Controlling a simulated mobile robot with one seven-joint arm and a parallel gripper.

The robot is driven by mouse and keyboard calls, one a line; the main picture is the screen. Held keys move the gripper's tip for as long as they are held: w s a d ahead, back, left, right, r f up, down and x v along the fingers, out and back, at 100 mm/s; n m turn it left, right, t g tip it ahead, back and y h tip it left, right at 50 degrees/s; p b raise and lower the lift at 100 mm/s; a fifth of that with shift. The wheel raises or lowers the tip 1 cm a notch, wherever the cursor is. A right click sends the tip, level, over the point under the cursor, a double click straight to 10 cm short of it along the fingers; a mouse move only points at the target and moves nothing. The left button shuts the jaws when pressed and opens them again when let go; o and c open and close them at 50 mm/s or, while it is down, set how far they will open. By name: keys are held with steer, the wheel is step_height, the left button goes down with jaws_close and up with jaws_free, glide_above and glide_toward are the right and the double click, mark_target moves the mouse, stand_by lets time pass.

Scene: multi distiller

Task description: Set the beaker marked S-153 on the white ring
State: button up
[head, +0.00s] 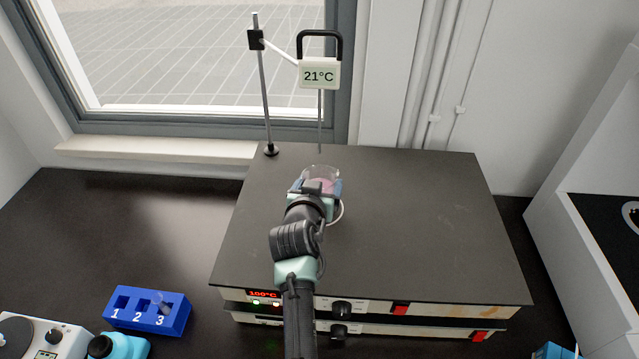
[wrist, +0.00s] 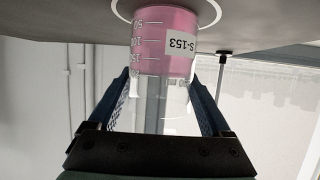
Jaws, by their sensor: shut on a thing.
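The beaker marked S-153 (head: 322,173) is clear glass with pink liquid. It also shows in the wrist view (wrist: 163,45), with its label readable near the base. My gripper (head: 317,187) is shut on the beaker, with one blue finger on each side. The white ring (head: 340,213) lies on the dark hot plate top, mostly hidden by my gripper in the head view. In the wrist view the ring (wrist: 213,15) curves around the beaker's base on both sides. I cannot tell whether the base touches the plate.
The hot plate (head: 420,230) reads 100°C and has wide free room. A stand holds a 21°C thermometer (head: 319,75), its probe hanging behind the beaker. A blue numbered rack (head: 147,311) stands at the front left. A dark-topped unit (head: 605,235) is at the right.

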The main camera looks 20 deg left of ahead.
steer(key=o, duration=1.5)
steer(key=shift+f, duration=0.1)
steer(key=b+v, duration=0.1)
steer(key=v, duration=1.2)
steer(key=shift+w+d+r, duration=0.1)
steer(key=shift+r, duration=0.15)
steer(key=d+r+m+t, duration=0.1)
steer(key=d+r+t, duration=0.35)
steer(key=r, duration=0.95)
steer(key=d+r+t, duration=0.3)
steer(key=d+r, duration=0.2)
steer(key=r, duration=0.9)
steer(key=s+d+r+t+h, duration=0.1)
steer(key=s+d+r+t, duration=0.1)
steer(key=s+r, duration=0.2)
steer(key=s+d+r+t, duration=0.2)
steer(key=s+d+r, duration=0.1)
steer(key=r, duration=0.5)
steer(key=s+d+r+m+t+h, duration=0.1)
steer(key=s+d+r+t, duration=0.1)
steer(key=s+r, duration=0.3)
steer(key=shift+s+d+r+t+h, duration=0.2)
steer(key=shift+d+r+t+h, duration=0.1)
steer(key=shift+r, duration=0.1)
